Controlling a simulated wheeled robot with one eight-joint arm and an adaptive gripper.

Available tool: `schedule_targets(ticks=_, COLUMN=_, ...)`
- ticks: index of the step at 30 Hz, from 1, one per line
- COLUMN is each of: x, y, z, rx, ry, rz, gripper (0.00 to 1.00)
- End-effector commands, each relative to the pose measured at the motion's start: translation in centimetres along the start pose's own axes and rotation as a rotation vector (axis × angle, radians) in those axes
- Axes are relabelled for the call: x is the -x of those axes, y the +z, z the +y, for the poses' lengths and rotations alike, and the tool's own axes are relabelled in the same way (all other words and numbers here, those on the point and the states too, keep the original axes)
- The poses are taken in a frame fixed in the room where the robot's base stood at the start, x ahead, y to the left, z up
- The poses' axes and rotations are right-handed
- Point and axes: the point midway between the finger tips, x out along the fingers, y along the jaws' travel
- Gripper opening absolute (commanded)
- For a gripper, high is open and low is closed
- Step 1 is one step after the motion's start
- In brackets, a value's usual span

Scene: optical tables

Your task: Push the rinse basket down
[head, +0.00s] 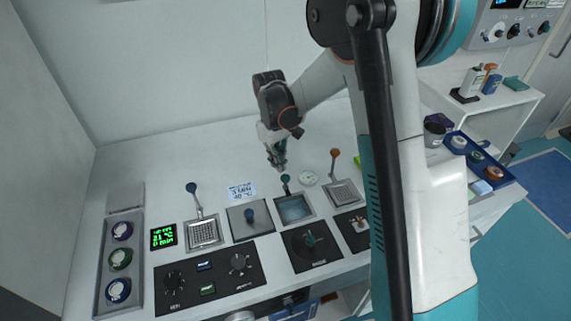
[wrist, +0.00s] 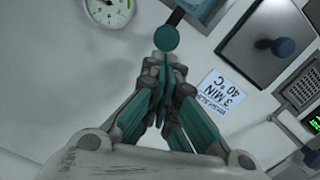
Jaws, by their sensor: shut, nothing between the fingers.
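Three handled baskets sit in the bench. The one with a blue knob (head: 191,187) and the one with an orange knob (head: 335,153) stand raised on long stems, their mesh trays at bench level. Between them is a basin (head: 294,209) with bluish contents and a teal knob (head: 285,178) on a short stem, lower than the other two. I cannot read which is labelled rinse. My gripper (head: 279,164) is shut and empty, pointing down just above the teal knob. In the wrist view the fingertips (wrist: 163,62) are close to the teal knob (wrist: 166,38); contact is unclear.
A square lid with a blue knob (head: 249,218) lies left of the basin. A card reading 3 MIN 40 °C (head: 241,190) and a round dial (head: 308,178) lie nearby. Control panels (head: 208,276) line the front. The bench behind is clear.

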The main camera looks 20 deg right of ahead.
Motion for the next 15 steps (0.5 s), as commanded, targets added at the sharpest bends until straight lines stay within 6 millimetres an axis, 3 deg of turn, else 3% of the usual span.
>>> schedule_targets(ticks=8, x=1.6, y=0.0, z=0.0, rx=0.000, ry=0.000, rz=0.000, gripper=0.00)
schedule_targets(ticks=15, x=6.3, y=0.1, z=0.0, rx=0.000, ry=0.000, rz=0.000, gripper=0.00)
